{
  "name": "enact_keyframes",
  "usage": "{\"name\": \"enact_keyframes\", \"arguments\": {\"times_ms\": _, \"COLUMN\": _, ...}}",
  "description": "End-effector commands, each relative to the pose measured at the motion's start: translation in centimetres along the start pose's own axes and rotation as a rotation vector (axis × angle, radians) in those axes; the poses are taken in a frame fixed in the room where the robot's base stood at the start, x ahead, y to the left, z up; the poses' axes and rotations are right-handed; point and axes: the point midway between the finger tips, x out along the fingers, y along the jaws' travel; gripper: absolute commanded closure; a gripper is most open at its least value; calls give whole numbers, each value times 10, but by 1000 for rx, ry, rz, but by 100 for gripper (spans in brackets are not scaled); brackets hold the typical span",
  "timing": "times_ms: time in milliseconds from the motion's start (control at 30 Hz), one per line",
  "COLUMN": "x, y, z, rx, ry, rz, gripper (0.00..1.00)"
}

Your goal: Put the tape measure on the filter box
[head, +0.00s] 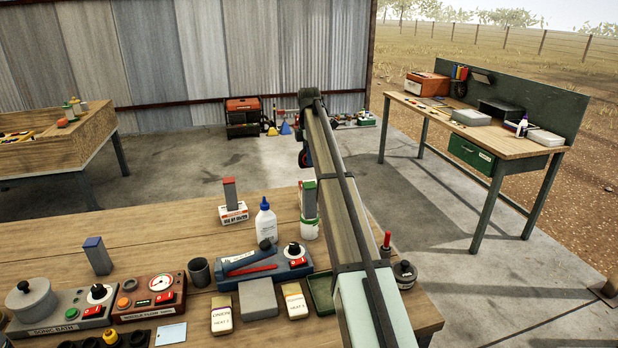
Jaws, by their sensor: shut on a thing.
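My arm's long link (336,180) runs from the bottom right up to a dark joint near the middle of the head view. My gripper's fingers do not show; the arm hides the area behind it. I cannot make out the tape measure. No box can be read surely as the filter box. A small white and red box (234,216) stands on the wooden bench (150,232), with a grey block with a red top (229,190) upright on it. A grey block with a green top (308,204) stands upright beside the arm, partly hidden.
A glue bottle (265,222), a blue-grey device (262,266), a grey box (258,299), two labelled packets, a dark cup (199,272) and a red gauge panel (148,298) crowd the front. A dark jar (404,274) stands right of the arm. The bench's back left is clear.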

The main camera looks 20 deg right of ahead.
Motion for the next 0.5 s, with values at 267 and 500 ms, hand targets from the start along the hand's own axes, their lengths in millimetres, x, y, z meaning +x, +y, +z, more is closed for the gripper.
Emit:
{"name": "enact_keyframes", "arguments": {"times_ms": 267, "x": 35, "y": 0, "z": 0, "rx": 2, "ry": 0, "rz": 1, "gripper": 100}}
{"name": "enact_keyframes", "arguments": {"times_ms": 500, "x": 58, "y": -1, "z": 0, "rx": 2, "ry": 0, "rz": -1, "gripper": 100}}
